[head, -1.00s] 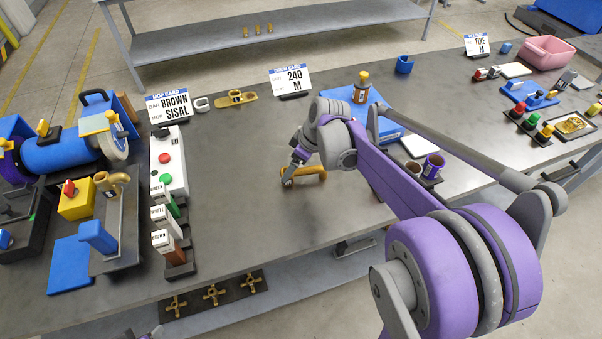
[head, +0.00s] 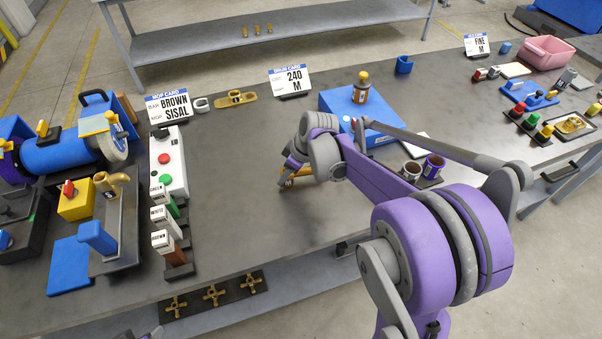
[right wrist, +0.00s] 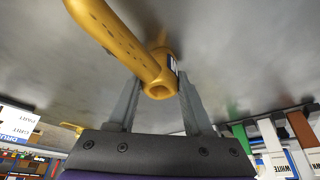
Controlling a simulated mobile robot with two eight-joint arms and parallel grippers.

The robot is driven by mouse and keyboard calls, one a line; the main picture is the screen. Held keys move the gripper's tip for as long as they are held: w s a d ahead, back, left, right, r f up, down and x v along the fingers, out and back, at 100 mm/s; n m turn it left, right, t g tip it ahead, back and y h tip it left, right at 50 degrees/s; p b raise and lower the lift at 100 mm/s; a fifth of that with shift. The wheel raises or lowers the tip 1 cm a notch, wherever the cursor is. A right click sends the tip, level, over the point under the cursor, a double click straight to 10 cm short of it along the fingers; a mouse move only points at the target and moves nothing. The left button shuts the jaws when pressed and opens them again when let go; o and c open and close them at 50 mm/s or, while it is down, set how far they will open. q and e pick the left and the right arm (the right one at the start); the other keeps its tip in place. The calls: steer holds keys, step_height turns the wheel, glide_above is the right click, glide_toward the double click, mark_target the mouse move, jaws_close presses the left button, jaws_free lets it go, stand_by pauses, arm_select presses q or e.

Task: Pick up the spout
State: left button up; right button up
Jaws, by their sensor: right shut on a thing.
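The spout (right wrist: 130,45) is a curved golden brass tube with a thicker collar end. In the right wrist view it sits between the two grey fingers of my right gripper (right wrist: 159,84), which is shut on it near the collar. In the head view my right gripper (head: 285,180) is over the middle of the table, and only a small golden part of the spout (head: 299,172) shows; my own arm hides the rest. I cannot tell how far the spout is off the table.
A blue box (head: 343,119) stands behind my right arm. Dark cups (head: 433,165) are to its right. The table between is mostly clear.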

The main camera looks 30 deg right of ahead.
jaws_close()
steer(key=shift+r, duration=0.1)
step_height(320, 180, up, 10)
steer(key=shift+p, duration=0.35)
steer(key=o, duration=0.6)
jaws_free()
jaws_close()
